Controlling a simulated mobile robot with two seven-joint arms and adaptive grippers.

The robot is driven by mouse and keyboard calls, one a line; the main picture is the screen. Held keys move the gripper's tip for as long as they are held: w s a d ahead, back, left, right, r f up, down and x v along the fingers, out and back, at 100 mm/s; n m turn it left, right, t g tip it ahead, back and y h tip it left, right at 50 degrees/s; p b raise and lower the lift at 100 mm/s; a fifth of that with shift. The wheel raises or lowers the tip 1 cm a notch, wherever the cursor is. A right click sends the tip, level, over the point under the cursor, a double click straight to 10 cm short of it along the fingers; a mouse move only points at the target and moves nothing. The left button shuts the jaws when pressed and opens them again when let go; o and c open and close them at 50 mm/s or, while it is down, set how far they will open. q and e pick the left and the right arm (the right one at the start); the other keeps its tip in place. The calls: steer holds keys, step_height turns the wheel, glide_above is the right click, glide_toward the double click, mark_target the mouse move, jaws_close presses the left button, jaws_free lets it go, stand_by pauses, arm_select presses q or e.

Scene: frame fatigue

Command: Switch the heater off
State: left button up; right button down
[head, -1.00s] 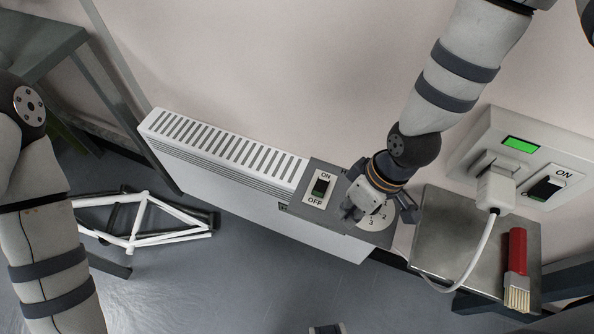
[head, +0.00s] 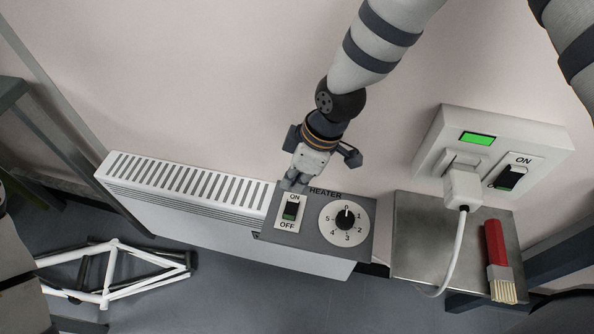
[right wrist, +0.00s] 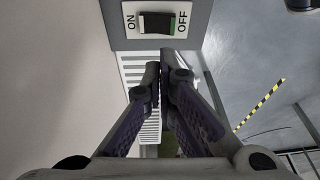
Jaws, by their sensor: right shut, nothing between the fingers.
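The white heater (head: 190,190) stands along the wall, with a grey control panel (head: 318,207) at its right end. The panel has a rocker switch (head: 290,210), marked ON above and OFF below, and a round dial (head: 347,223) whose white mark points up at 0. Green shows on the rocker's OFF side; it also shows in the right wrist view (right wrist: 157,23). My right gripper (head: 293,184) is shut and empty, its tips close by the ON end of the switch. I cannot tell whether they touch the panel. My left gripper is out of view.
A wall socket (head: 440,145) with a lit green lamp, plugged-in cord (head: 462,240) and its own ON switch (head: 511,177) is at right. Below it a metal shelf (head: 418,240) carries a red-handled brush (head: 497,250). A white bicycle frame (head: 140,255) lies at lower left.

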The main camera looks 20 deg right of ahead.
glide_above(286, 205)
steer(key=s, duration=0.2)
steer(key=f, duration=0.6)
steer(key=shift+w+d+f+b, duration=0.1)
steer(key=shift+w+f+b, duration=0.15)
steer(key=shift+f+b, duration=0.15)
steer(key=shift+f, duration=0.7)
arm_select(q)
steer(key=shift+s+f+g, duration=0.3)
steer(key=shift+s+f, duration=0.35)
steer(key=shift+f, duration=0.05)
arm_select(e)
steer(key=shift+s+f+h, duration=0.1)
steer(key=shift+f+h, duration=0.05)
steer(key=shift+h, duration=0.15)
steer(key=shift+s, duration=0.1)
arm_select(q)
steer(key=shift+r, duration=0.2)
arm_select(e)
steer(key=shift+f, duration=0.1)
steer(key=shift+w+d, duration=0.4)
steer(key=shift+w, duration=0.3)
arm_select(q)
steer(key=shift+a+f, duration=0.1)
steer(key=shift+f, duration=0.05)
